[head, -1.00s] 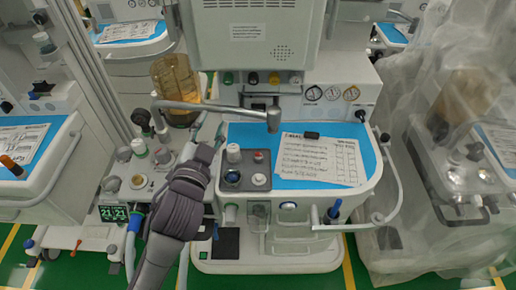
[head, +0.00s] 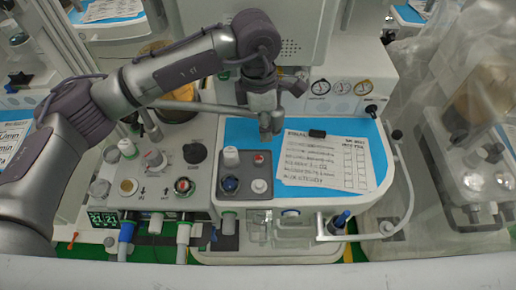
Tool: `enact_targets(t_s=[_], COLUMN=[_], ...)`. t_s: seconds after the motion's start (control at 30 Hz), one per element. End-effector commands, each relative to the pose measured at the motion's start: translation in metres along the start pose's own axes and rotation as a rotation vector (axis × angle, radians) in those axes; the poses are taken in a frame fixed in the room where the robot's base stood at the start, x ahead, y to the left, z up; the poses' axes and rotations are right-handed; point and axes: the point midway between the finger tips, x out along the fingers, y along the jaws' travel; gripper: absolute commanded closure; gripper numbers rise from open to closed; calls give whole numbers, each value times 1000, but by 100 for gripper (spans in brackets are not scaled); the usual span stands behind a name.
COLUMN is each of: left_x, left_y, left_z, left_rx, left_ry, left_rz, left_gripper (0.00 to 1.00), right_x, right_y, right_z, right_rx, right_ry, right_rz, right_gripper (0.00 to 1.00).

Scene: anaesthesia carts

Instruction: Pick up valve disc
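I cannot tell for sure which part is the valve disc. A small grey tray (head: 245,198) on the blue worktop holds small parts: a white cylinder (head: 231,157), a red-topped white piece (head: 259,159), a dark blue round piece (head: 230,185) and a round white piece (head: 259,186). My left gripper (head: 264,102) is above the back of the worktop, beyond the tray and apart from it. It points down beside the end of a metal bar, and its fingers are too unclear to tell open from shut. My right gripper is not in view.
The metal bar (head: 200,105) crosses behind the tray near my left gripper. A printed sheet (head: 325,163) and a small black object (head: 317,133) lie on the blue worktop (head: 240,131). Knobs and hoses crowd the left block. A plastic-draped cart (head: 470,165) stands at the right.

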Motion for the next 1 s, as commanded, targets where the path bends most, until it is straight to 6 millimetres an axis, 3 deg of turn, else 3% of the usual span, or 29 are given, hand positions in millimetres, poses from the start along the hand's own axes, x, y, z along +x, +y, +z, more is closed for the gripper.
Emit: enact_targets(t_s=[0.17, 0.5, 0.77, 1.0], left_x=[3, 65, 84, 120], left_y=[14, 16, 16, 16], left_z=[-20, -24, -25, -27], left_rx=[-14, -13, -13, -13], left_ry=[96, 91, 91, 90], left_rz=[47, 44, 44, 44], left_gripper=[62, 62, 62, 62], right_x=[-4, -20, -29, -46], right_y=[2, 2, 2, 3], right_z=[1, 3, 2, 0], right_rx=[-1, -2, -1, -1], right_ry=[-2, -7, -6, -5], right_rz=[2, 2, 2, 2], right_gripper=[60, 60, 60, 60])
